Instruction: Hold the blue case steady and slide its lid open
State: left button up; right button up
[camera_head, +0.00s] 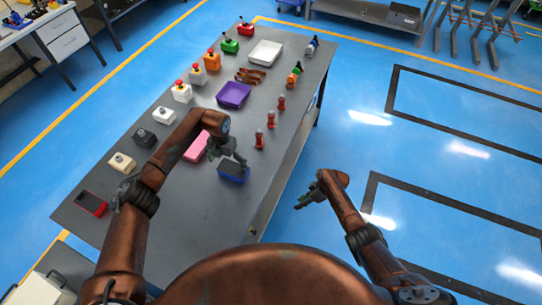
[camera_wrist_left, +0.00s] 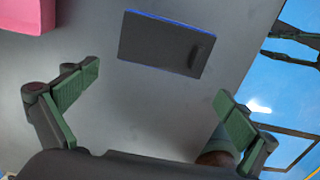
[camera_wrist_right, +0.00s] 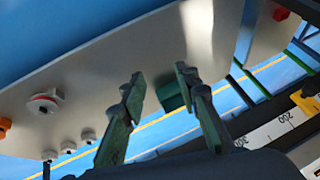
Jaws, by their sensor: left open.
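The blue case (camera_head: 234,173) lies on the grey table near its right edge, with a dark grey lid on top. In the left wrist view the dark lid (camera_wrist_left: 160,45) fills most of its top, with a thin blue edge along the far side and a small raised grip near the right end. My left gripper (camera_head: 226,157) is above the table at the case; in its wrist view its fingers (camera_wrist_left: 155,105) are wide apart with nothing between them, and the case lies ahead of them. My right gripper (camera_head: 308,196) is beyond the table's right edge, its fingers (camera_wrist_right: 160,90) apart and empty.
A pink box (camera_head: 197,147) lies left of the case. Red figures (camera_head: 259,139) stand in a row behind it, with a purple tray (camera_head: 233,95) farther back. Emergency-stop boxes line the left side. A grey machine panel (camera_wrist_right: 90,70) fills much of the right wrist view.

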aim_at(229, 173)
pick_arm(q)
jog(key=shift+w, duration=0.1)
jog(key=shift+f, duration=0.25)
jog(key=shift+s+f, duration=0.25)
jog(key=shift+f, duration=0.05)
jog(key=shift+w+f, duration=0.1)
jog(key=shift+f, duration=3.25)
pick_arm(e)
jog(key=w+a+r+n+g+y, duration=0.1)
jog(key=w+a+r+n, duration=0.1)
jog(key=r, duration=0.7)
jog(key=w+a+r+n+g+y, duration=0.1)
jog(key=w+a+r+n, duration=0.2)
jog(key=a+r, duration=0.4)
jog(key=w+a+r+n+g+y, duration=0.1)
jog(key=w+a+r+n, duration=0.2)
jog(key=r, duration=1)
jog(key=shift+w+a+n+g, duration=0.2)
jog(key=shift+a+n+g, duration=0.1)
jog(key=shift+a+n, duration=0.65)
pick_arm(q)
jog(key=c, duration=0.9)
